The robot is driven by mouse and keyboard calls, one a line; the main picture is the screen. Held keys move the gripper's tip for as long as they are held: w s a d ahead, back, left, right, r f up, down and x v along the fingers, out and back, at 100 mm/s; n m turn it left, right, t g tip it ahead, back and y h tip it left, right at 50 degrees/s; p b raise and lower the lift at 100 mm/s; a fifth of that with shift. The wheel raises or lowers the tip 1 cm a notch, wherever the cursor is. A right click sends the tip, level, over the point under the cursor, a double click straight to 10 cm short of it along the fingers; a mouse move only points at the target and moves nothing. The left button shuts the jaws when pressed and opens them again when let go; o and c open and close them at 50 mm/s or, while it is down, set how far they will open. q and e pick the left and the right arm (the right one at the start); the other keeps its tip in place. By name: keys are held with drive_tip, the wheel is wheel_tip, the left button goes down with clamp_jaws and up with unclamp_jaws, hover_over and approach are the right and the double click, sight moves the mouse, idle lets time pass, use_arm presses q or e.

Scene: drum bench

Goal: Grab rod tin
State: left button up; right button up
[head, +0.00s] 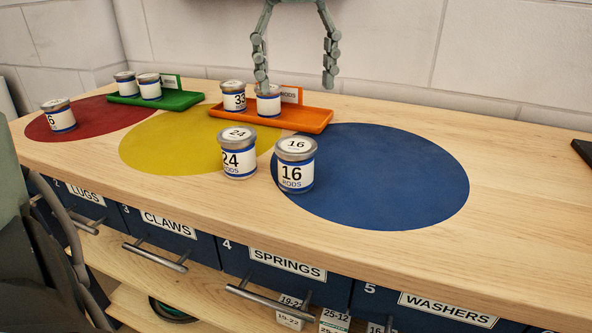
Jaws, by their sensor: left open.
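Two white tins with blue bands and grey lids stand at the front: one marked 16 RODS (295,170) at the left edge of the blue disc, and one marked 24 RODS (238,157) just left of it, by the yellow disc's right edge. An orange tray (309,120) behind them has a card reading RODS and holds a tin marked 33 (233,98) and another tin (269,107). My left gripper (296,82) is open and empty, fingers down, at the tray. Its left fingertip covers part of that second tin's top. My right gripper is not in view.
A green tray (190,98) with two tins stands at the back left. A tin marked 6 (59,116) stands on the red disc (95,122). The blue disc (400,180) is mostly clear, and so is the bench right of it. Labelled drawers with bar handles line the front.

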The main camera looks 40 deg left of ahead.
sight(296, 144)
use_arm(q)
drive_tip(key=s+d+n, duration=0.1)
drive_tip(key=s+d+f+n, duration=0.1)
drive_tip(key=s, duration=0.1)
drive_tip(key=s+d+f+n, duration=0.1)
drive_tip(key=shift+s+d, duration=0.15)
drive_tip(key=shift+s, duration=0.25)
drive_tip(key=shift+s+f+n, duration=0.15)
drive_tip(key=shift+f+n, duration=0.1)
drive_tip(key=shift+n, duration=0.05)
drive_tip(key=f, duration=0.7)
drive_tip(key=shift+d+f, duration=0.2)
drive_tip(key=c, duration=1.2)
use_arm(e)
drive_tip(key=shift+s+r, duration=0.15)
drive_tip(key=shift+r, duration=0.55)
use_arm(q)
drive_tip(key=shift+c, duration=0.4)
